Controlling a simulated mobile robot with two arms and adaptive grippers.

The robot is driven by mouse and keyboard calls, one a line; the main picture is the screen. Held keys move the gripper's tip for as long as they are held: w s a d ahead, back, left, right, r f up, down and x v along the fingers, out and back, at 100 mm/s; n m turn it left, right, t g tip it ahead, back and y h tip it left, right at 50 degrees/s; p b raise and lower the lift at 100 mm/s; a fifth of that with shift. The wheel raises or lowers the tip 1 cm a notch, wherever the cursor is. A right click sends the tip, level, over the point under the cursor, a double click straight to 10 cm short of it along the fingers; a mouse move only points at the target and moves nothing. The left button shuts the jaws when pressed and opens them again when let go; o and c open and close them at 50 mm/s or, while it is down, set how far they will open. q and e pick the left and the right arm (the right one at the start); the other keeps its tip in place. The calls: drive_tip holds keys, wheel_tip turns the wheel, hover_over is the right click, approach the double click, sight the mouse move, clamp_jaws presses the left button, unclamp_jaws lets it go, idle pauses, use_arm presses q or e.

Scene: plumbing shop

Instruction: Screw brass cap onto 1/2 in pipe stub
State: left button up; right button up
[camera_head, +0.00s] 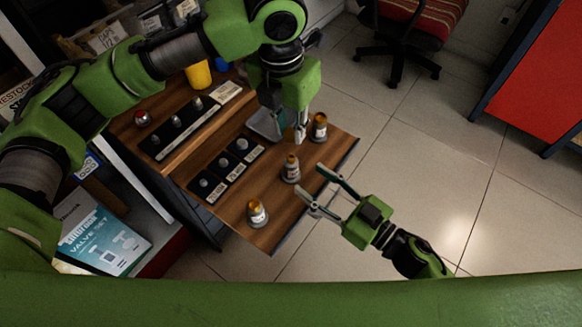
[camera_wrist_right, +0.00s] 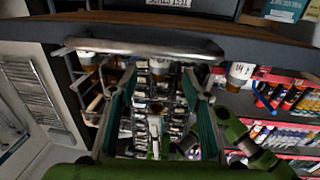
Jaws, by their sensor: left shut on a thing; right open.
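Three pipe stubs with amber tops and white labels stand on the wooden bench top: far (camera_head: 319,127), middle (camera_head: 291,168) and near (camera_head: 257,213). Their size labels are too small to read. My left gripper (camera_head: 283,130) points down over the bench, left of the far stub. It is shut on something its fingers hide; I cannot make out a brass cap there. My right gripper (camera_head: 312,181) is open and empty at the bench's right edge, beside the middle stub. Its spread fingers also show in the right wrist view (camera_wrist_right: 158,110), with a labelled stub (camera_wrist_right: 240,73) beyond.
A black mat (camera_head: 213,197) with small grey fittings lies left of the stubs. A raised shelf carries a black strip (camera_head: 172,152) of fittings and a red-topped piece (camera_head: 142,118). A valve set box (camera_head: 103,237) is lower left. Open tiled floor lies right of the bench.

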sight(297, 170)
drive_tip(key=x, duration=0.7)
drive_tip(key=shift+w+a, duration=0.2)
drive_tip(key=shift+a, duration=0.05)
clamp_jaws()
use_arm(q)
drive_tip(key=shift+f, duration=2.5)
